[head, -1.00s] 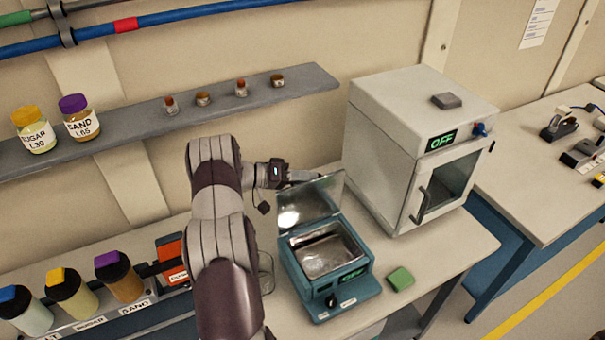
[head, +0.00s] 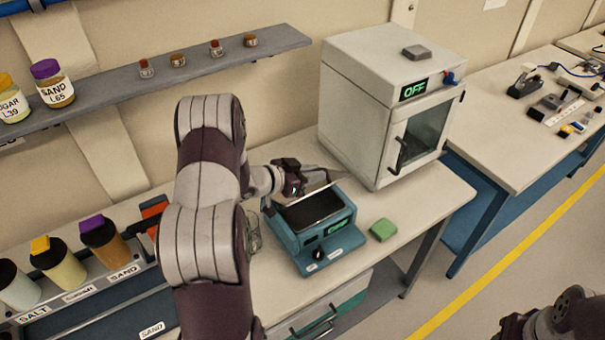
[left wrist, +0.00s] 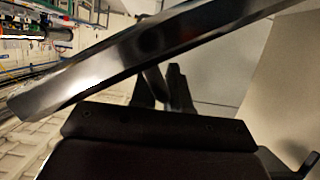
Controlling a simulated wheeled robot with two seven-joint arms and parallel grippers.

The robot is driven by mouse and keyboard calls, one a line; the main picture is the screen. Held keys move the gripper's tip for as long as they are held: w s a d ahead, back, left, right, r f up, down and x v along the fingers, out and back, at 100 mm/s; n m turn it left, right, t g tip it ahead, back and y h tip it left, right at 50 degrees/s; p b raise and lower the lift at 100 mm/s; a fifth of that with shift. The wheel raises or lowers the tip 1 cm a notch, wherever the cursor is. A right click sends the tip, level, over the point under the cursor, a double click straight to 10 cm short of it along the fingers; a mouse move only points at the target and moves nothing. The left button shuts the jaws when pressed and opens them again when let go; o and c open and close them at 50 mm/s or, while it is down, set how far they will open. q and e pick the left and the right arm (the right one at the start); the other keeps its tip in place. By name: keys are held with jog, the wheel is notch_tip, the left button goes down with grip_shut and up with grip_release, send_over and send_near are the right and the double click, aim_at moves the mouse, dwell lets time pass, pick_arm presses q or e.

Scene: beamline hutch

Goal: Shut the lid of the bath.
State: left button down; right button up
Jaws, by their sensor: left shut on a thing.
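The bath (head: 338,243) is a teal box with a green-lit display on its front, standing on the bench. Its lid (head: 306,193) is metal and tilted, seen nearly edge-on above the back of the open, dark basin. My left gripper (head: 308,180) is at the lid's upper edge, shut on it. In the left wrist view the lid (left wrist: 130,65) is a shiny plate slanting across the picture, and the fingers (left wrist: 165,90) meet it, partly hidden. My right arm shows at the lower right, away from the bath; whether its gripper is open is unclear.
A white oven (head: 358,105) reading OFF stands behind and right of the bath. A green block (head: 383,230) lies right of the bath. A glass beaker (head: 253,232) stands close on its left. A wall shelf (head: 110,85) holds jars and small bottles.

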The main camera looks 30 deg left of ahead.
pick_arm(q)
jog(key=s+d+f+m+t+y+b, duration=0.1)
jog(key=d+f+m+b, duration=0.3)
jog(key=f+b, duration=0.4)
jog(key=shift+s+d+t+y+b, duration=0.3)
jog(key=shift+s+y+b, duration=0.25)
jog(key=shift+b, duration=1)
jog(key=shift+s, duration=0.15)
jog(key=c, duration=1.5)
grip_release()
jog(key=shift+o, duration=0.2)
jog(key=v, duration=1.2)
jog(key=shift+s+a+b, duration=0.2)
jog(key=shift+b, duration=0.1)
jog(key=shift+w+r, duration=0.1)
